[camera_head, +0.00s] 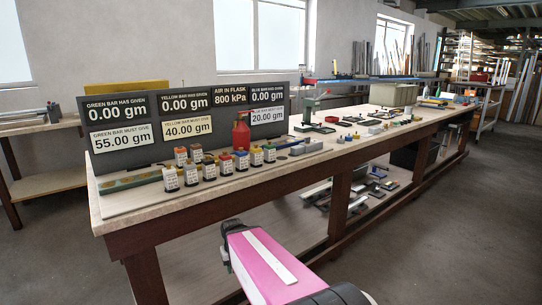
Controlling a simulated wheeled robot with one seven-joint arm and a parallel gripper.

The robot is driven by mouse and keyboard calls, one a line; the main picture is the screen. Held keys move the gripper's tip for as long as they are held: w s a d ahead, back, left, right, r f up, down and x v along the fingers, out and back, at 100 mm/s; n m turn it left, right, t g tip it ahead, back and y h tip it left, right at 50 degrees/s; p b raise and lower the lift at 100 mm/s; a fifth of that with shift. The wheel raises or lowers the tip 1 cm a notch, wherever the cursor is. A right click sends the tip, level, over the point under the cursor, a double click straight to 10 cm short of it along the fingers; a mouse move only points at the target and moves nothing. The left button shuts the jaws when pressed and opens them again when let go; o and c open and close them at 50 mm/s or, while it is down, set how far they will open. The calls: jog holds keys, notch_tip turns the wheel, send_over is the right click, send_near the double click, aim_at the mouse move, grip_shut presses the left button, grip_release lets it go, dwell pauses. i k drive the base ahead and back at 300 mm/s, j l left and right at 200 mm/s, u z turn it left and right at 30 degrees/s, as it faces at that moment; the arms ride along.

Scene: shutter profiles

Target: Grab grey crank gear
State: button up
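I cannot pick out a grey crank gear for certain. Small grey parts (306,147) lie on the near workbench (240,184), right of a row of small labelled bottles. More small grey and dark parts lie further along the bench, too small to tell apart. My pink arm link (262,262) with a white strip shows at the bottom, in front of the bench. No gripper fingers can be made out, so I cannot see whether anything is held.
A dark display board (180,116) stands at the bench's left end, with several labelled bottles (209,167) before it and a red container (241,133) beside it. A green device (309,107) stands mid-bench. Loose parts lie on the lower shelf. The floor at right is clear.

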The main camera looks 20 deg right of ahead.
aim_at(303, 147)
jog(key=z, duration=1.3)
